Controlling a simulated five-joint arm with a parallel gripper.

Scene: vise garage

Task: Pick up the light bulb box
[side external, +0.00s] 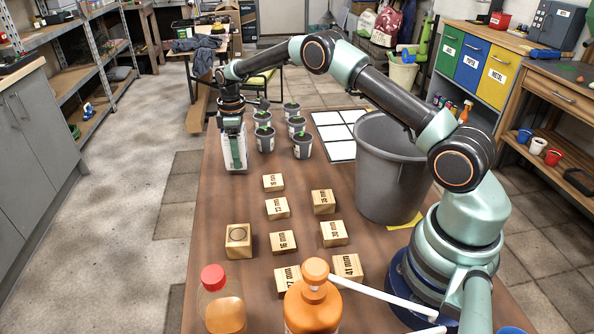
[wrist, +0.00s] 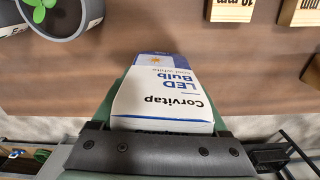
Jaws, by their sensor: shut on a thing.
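The light bulb box is white with a blue part and reads "Corvitap LED Bulb" in the wrist view (wrist: 160,97). In the side view the box (side external: 226,150) is at the far left part of the wooden table, partly hidden behind my gripper. My gripper (side external: 234,152) points down and is shut on the box, with its green fingers on either side of it. The fingers also show beside the box in the wrist view (wrist: 165,100). I cannot tell whether the box's bottom touches the table.
Several grey pots with green plants (side external: 265,138) stand just right of the box. A large grey bucket (side external: 390,185) stands at the table's right. Several wooden blocks with mm labels (side external: 277,208) lie nearer, with an orange bottle (side external: 313,305) at the front. The table's left edge is close to the box.

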